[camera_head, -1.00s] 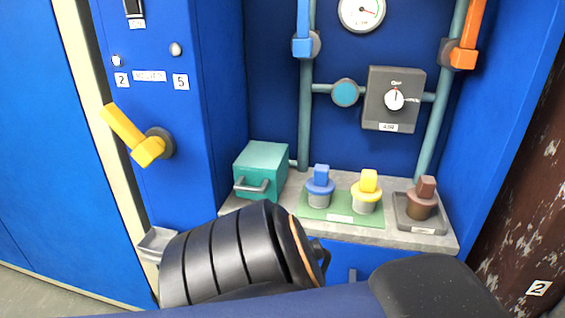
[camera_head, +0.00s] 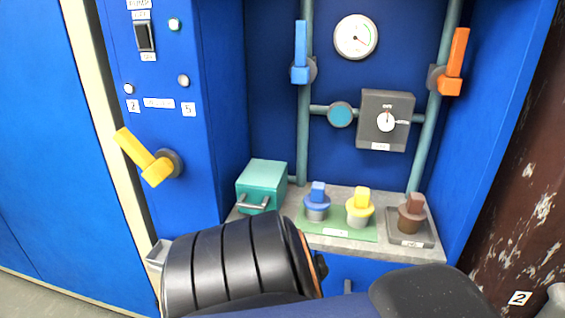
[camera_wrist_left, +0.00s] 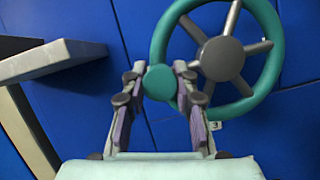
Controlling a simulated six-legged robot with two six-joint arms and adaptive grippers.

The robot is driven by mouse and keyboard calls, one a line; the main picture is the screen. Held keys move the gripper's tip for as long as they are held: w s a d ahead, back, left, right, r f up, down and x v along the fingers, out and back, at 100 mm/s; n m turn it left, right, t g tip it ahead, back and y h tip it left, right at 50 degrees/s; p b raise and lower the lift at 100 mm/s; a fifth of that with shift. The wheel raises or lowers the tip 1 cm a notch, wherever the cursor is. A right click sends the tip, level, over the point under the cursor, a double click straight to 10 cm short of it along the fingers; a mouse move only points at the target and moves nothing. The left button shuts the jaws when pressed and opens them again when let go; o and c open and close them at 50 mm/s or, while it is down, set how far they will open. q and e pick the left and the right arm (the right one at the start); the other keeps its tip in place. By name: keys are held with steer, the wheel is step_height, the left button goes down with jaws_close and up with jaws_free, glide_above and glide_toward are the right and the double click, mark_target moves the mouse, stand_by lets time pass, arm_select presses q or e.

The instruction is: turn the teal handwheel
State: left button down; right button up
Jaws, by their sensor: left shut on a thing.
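The teal handwheel (camera_wrist_left: 273,64) shows in the left wrist view, upright against the blue panel. It has a grey hub, grey spokes and a round teal knob (camera_wrist_left: 160,82) at its lower left rim. My left gripper (camera_wrist_left: 159,77) is shut on this knob, one finger on each side. The head view does not show the handwheel or the left fingertips; my black arm link covers the lower middle there. My right gripper is not in view.
A grey ledge (camera_wrist_left: 50,60) juts out left of the wheel. In the head view, a shelf (camera_head: 345,248) holds a teal box (camera_head: 262,185) and blue, yellow and brown plugs. A yellow lever (camera_head: 140,155) sticks out at left. Pipes with blue and orange levers stand behind.

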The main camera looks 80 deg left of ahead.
arm_select(q)
steer(key=shift+s+a+r+m+p, duration=0.1)
steer(key=shift+r+m+p, duration=0.2)
stand_by(0.4)
steer(key=c, duration=1)
jaws_free()
steer(key=shift+f, duration=0.1)
